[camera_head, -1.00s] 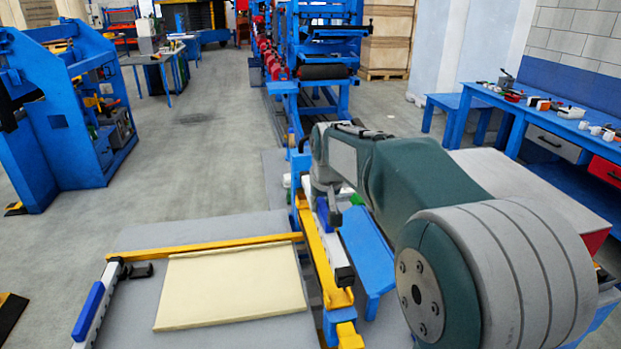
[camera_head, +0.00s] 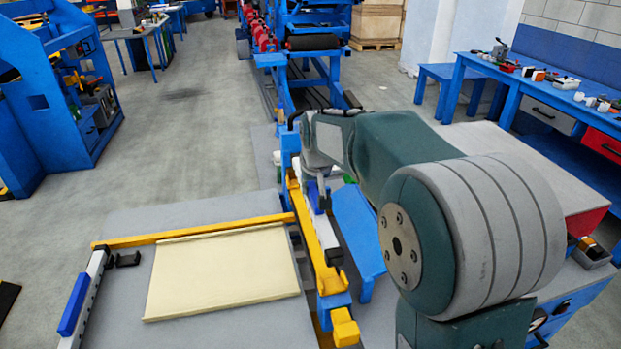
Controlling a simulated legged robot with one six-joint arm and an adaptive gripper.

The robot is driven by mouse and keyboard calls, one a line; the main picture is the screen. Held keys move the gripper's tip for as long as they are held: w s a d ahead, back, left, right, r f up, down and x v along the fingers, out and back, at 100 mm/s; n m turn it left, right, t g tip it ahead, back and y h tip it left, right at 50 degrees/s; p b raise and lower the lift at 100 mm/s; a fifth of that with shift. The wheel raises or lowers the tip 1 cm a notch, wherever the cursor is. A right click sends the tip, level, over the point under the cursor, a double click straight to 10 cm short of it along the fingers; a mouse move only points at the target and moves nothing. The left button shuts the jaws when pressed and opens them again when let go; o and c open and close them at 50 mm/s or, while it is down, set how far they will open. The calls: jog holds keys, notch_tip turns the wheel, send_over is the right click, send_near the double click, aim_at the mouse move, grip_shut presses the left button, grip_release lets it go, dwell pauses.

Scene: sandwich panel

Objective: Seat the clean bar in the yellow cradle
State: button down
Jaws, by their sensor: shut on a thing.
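The yellow cradle (camera_head: 299,208) is a long, narrow channel on a blue frame, left of my arm, running from mid-picture toward the front. A bar with a blue grip, a pale body and a black near end (camera_head: 327,232) lies lengthwise along the cradle's right side. My gripper (camera_head: 321,199) is shut on this bar near its blue grip. My arm link partly hides the gripper and the bar's far end. I cannot tell whether the bar rests in the cradle or hovers just above it.
A similar bar with a blue grip (camera_head: 74,305) lies at the left edge of the grey platform (camera_head: 228,213). A cream panel (camera_head: 222,271) lies between, behind it a yellow rail (camera_head: 190,232). A blue bench (camera_head: 357,235) stands right of the cradle. Open floor lies left.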

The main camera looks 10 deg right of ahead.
aim_at(310, 199)
jog(key=shift+a+f, duration=0.2)
jog(key=shift+f, duration=1.6)
jog(key=shift+d+f, duration=0.1)
jog(key=shift+f, duration=0.8)
jog(key=shift+s+f, duration=0.15)
jog(key=shift+f, duration=0.15)
jog(key=shift+c, duration=2.2)
grip_release()
jog(key=v, duration=1.2)
jog(key=s, duration=0.4)
jog(key=s+r, duration=0.1)
jog(key=s, duration=0.3)
jog(key=s+r, duration=0.1)
jog(key=s, duration=0.3)
jog(key=shift+s, duration=0.15)
jog(key=s+f, duration=0.2)
jog(key=s, duration=0.5)
jog(key=s+f+t, duration=0.1)
jog(key=s+f, duration=0.1)
jog(key=s, duration=0.5)
jog(key=shift+f, duration=0.35)
